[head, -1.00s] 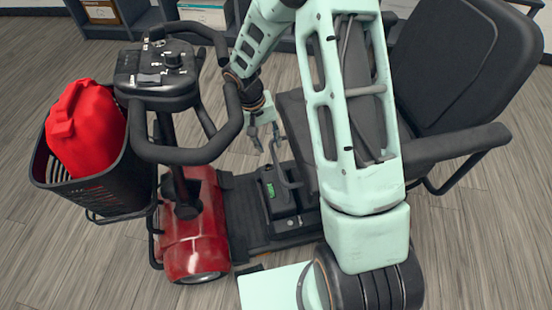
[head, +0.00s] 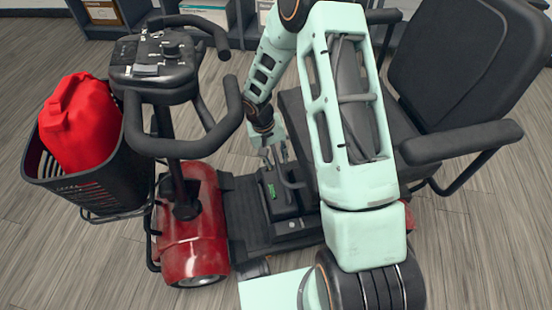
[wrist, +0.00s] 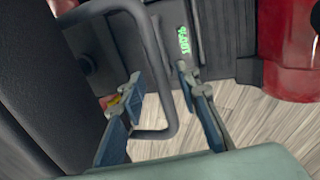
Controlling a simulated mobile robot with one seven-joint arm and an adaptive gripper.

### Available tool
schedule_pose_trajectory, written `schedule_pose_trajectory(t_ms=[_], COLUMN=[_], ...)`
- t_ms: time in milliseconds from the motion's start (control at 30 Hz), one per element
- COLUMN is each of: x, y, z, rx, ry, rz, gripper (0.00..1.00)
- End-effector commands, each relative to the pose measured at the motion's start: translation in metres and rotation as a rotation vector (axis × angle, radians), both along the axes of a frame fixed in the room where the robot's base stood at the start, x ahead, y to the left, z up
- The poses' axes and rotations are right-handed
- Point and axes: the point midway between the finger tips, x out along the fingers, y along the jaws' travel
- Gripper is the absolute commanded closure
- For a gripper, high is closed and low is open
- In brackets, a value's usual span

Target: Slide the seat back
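The black scooter seat (head: 462,70) has a tall backrest and an armrest at the right of the head view; my arm hides part of its cushion (head: 297,118). A grey U-shaped bar (wrist: 160,75) sticks out beside the seat base. It is small and partly hidden in the head view. My gripper (head: 274,154) reaches down beside the cushion's front edge. In the wrist view, the gripper (wrist: 162,82) is open, with one finger on each side of the bar's long side. A clear gap shows to both fingers, and I see no firm contact.
The handlebar (head: 185,130) stands left of my forearm. A black basket (head: 95,190) holds a red can (head: 78,120). The red front body (head: 192,235) and dark footboard (head: 245,215) lie below. Shelves (head: 235,20) stand behind; grey floor is open at lower left.

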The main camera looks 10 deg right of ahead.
Motion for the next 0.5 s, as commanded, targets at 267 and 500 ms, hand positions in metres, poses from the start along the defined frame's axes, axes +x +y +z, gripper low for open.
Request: schedule_pose_trajectory(t_ms=[267,500], x=[-0.0001,-0.0001], y=[0.0000,0.0001], z=[0.0002,0.0003], rx=[0.000,0.000], ry=[0.000,0.000], rz=[0.000,0.000], gripper=[1.00,1.00])
